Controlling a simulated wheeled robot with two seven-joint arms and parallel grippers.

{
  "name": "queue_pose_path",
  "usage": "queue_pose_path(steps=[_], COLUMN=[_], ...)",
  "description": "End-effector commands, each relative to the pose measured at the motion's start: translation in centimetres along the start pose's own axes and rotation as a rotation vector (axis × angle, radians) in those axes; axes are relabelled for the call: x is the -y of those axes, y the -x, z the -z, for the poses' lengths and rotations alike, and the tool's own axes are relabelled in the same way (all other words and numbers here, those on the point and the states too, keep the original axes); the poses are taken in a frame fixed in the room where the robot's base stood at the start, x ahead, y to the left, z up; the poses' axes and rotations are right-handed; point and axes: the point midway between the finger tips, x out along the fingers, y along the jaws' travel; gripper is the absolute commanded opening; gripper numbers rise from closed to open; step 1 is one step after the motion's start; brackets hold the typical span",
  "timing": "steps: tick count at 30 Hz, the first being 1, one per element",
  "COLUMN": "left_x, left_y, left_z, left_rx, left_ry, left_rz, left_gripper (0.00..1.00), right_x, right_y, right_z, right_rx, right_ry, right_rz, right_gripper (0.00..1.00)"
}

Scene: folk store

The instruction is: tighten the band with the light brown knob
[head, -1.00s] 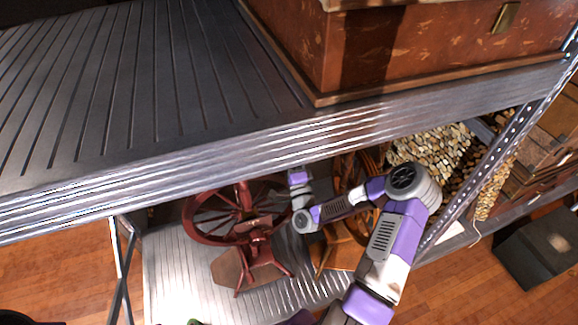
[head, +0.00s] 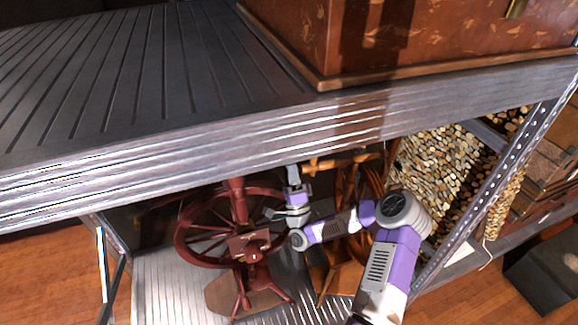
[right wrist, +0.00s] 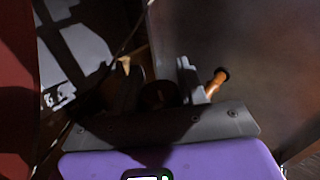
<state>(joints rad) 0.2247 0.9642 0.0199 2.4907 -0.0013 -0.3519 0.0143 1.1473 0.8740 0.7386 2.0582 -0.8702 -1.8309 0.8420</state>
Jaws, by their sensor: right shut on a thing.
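Two spinning wheels stand on the lower shelf: a dark red one (head: 253,255) at the left and a light brown one (head: 340,276) at the right. My right arm reaches in between them, its gripper (head: 292,173) pointing away under the upper shelf, near the light brown wheel's upper wooden bar (head: 345,162). In the right wrist view the gripper (right wrist: 158,80) is shut on a dark, shadowed round brown part (right wrist: 157,96), apparently a knob. An orange-brown peg with a dark end (right wrist: 215,82) sits just right of the right finger. The band is not discernible. My left gripper is not in view.
The upper metal shelf (head: 120,110) overhangs the wheels and bears a reddish-brown chest (head: 430,45). A pile of cut logs (head: 440,155) is at the right behind the perforated shelf post (head: 510,145). Bare lower shelf (head: 170,285) shows at the left front.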

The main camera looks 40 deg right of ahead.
Motion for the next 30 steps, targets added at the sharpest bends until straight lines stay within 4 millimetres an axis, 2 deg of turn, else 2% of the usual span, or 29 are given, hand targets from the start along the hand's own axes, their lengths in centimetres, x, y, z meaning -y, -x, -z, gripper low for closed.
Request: queue_pose_path(steps=[7,8,12,22,30], left_x=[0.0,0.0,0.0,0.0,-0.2], left_y=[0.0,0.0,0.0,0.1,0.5], left_z=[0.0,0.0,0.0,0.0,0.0], left_rx=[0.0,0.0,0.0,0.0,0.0], left_ry=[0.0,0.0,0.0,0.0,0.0], left_rz=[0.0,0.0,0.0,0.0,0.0], left_gripper=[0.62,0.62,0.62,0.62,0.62], right_x=[0.1,0.1,0.1,0.0,0.0], right_y=[-0.2,-0.2,-0.1,0.4,4.6], right_z=[-0.1,-0.1,-0.1,0.0,0.0], right_rx=[0.002,0.002,0.001,0.001,0.0], right_ry=[-0.001,-0.001,0.0,0.0,-0.002], right_rz=[0.004,0.004,0.003,-0.001,-0.003], right_gripper=[0.11,0.43,0.62,0.62,0.62])
